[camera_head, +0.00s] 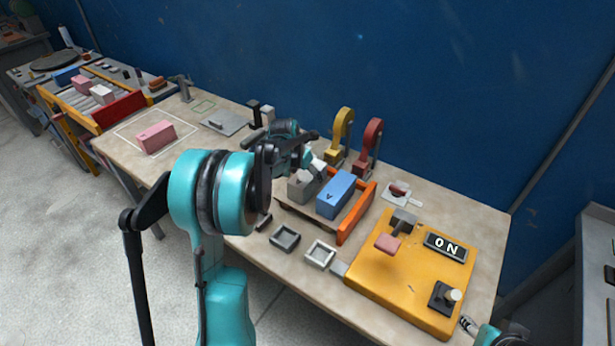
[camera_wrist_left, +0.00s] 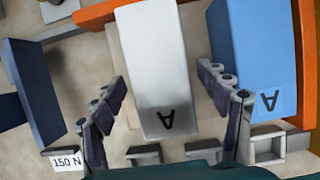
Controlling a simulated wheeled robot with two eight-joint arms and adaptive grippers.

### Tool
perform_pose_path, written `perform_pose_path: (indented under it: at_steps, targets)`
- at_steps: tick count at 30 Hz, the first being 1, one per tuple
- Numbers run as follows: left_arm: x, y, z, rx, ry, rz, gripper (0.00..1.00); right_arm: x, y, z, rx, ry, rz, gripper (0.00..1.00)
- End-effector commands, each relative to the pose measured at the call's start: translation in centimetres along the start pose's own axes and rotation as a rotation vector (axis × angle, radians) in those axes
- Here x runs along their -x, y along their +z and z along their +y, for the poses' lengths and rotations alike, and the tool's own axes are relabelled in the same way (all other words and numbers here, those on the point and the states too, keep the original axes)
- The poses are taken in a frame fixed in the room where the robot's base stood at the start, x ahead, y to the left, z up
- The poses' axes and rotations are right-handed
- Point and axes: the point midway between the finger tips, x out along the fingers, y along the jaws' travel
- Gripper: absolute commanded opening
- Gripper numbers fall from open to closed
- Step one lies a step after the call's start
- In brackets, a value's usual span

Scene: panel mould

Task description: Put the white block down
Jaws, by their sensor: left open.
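The white block (camera_wrist_left: 155,60), marked A, lies between the two spread fingers of my left gripper (camera_wrist_left: 168,112) in the left wrist view. A gap shows on each side of the block, so the fingers do not grip it. In the head view the block (camera_head: 302,188) looks grey and sits beside the blue block (camera_head: 336,191) in an orange-edged tray (camera_head: 356,214). My left gripper (camera_head: 312,160) is at the block there, partly hidden by its own arm. The blue block (camera_wrist_left: 258,45) is just right of the right finger. The underside of the white block is hidden.
A yellow panel (camera_head: 400,285) with an ON sign stands at the right. Two small square holders (camera_head: 320,254) lie in front of the tray. Yellow (camera_head: 341,135) and red (camera_head: 369,146) upright handles stand behind. A pink block (camera_head: 156,137) lies left.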

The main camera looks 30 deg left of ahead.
Motion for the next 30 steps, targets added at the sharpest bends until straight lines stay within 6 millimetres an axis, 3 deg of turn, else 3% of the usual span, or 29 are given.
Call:
perform_pose_path:
  at_steps: [1,6,14,17,20,23,30]
  targets:
    - [1.6,0.1,0.0,0.001,0.000,0.000,0.75,0.7,-0.5,0.0,0.000,0.000,0.000,0.47]
    - [5.4,0.1,0.0,0.001,0.000,0.000,0.75,1.7,-1.2,0.0,0.000,0.000,0.000,0.47]
    - [8.6,0.0,-0.1,-0.005,0.000,0.000,0.75,2.4,-1.7,0.0,0.000,0.000,0.000,0.47]
    - [9.6,-0.2,-1.0,-0.086,0.003,-0.004,0.75,2.4,-1.7,0.0,0.000,0.000,0.000,0.47]
    - [11.5,-0.9,-3.6,-0.314,0.013,-0.014,0.75,2.4,-1.7,0.0,0.000,0.000,0.000,0.47]
    - [14.1,-2.5,-7.2,-0.675,0.035,-0.027,0.75,2.4,-1.7,0.0,0.000,0.000,0.000,0.47]
    - [18.9,-8.9,-15.2,-1.669,0.126,-0.040,0.75,2.4,-1.7,0.0,0.000,0.000,0.000,0.47]
